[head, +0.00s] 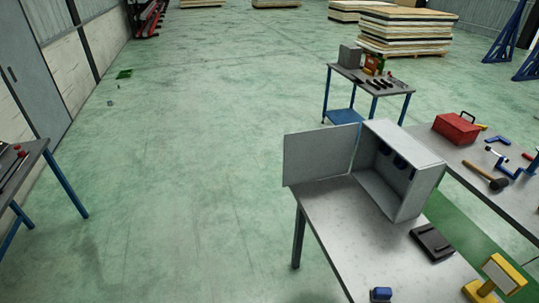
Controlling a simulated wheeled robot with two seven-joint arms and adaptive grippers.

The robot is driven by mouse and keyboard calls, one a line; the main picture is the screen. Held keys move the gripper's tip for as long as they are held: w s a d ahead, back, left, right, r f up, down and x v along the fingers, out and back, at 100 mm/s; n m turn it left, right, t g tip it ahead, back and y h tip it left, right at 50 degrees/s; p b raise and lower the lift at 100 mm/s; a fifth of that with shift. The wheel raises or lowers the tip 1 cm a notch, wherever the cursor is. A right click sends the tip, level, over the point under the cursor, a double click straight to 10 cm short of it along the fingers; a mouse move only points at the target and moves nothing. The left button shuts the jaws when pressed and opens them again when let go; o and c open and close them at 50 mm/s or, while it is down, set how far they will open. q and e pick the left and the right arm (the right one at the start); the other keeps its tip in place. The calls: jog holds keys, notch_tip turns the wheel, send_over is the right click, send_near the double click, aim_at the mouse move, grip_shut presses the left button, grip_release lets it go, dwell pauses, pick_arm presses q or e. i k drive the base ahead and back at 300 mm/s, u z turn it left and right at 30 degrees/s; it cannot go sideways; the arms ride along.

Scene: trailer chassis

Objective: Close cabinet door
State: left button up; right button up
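A grey metal cabinet (408,190) stands on a light grey table (345,235) at the right of the head view. Its door (318,155) is wide open and swung out to the left, past the table's left edge. The open front shows a dim interior with small dark blue items inside. Neither of my grippers shows in the head view.
A black flat device (432,243), a blue object (381,294) and a yellow device (496,280) lie on the cabinet's table. A tool table (485,180) with a red toolbox (456,128) adjoins at right. Open green floor (190,150) lies left of the cabinet.

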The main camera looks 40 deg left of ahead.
aim_at(309, 156)
jog(key=u, duration=1.75)
jog(key=i, duration=3.9)
jog(key=z, duration=3.5)
